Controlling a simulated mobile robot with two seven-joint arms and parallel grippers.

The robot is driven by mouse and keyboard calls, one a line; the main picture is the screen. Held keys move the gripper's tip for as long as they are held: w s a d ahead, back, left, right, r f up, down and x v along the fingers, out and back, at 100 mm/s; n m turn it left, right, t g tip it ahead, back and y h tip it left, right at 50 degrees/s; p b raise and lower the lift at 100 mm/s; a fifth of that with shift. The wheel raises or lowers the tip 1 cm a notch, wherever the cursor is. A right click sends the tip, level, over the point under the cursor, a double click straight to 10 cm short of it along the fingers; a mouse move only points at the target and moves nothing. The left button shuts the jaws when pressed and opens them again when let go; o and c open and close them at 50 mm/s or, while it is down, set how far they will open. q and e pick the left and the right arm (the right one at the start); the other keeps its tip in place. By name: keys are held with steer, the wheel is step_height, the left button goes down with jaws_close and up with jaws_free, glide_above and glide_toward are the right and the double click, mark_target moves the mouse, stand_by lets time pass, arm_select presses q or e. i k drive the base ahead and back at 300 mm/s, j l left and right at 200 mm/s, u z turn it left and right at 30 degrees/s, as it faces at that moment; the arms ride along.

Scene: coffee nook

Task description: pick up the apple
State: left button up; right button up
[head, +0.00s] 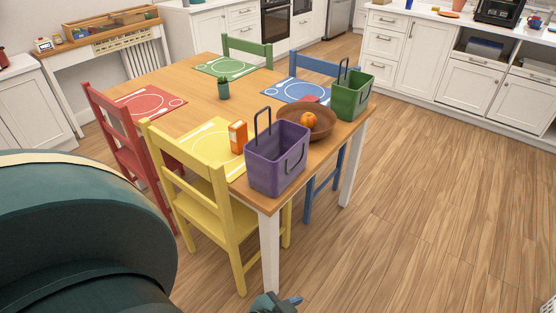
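A round orange-coloured fruit (308,119) lies in a brown bowl (322,133) near the right end of the wooden table. I cannot tell for sure whether it is an apple. A small red thing (309,98) shows at the bowl's far rim; its shape is mostly hidden. A small dark teal part with a blue tip (284,303) shows at the bottom edge, below the table and far from the bowl. It seems to be part of my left gripper, but its fingers are not clear. My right gripper is not in view.
A purple basket (277,160) and a green basket (351,95) flank the bowl. An orange box (238,137) and a small potted cactus (223,88) stand on the table. Yellow (210,200), red, green and blue chairs surround it. The floor (430,210) at right is clear.

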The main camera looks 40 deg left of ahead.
mark_target(308, 120)
steer(key=i+u, duration=0.1)
steer(key=u, duration=1.8)
steer(key=i+l+u, duration=0.1)
steer(key=l+u, duration=0.25)
steer(key=l, duration=0.15)
steer(key=l+u, duration=0.55)
steer(key=l, duration=0.45)
steer(key=k+l+u, duration=0.1)
steer(key=l, duration=1.65)
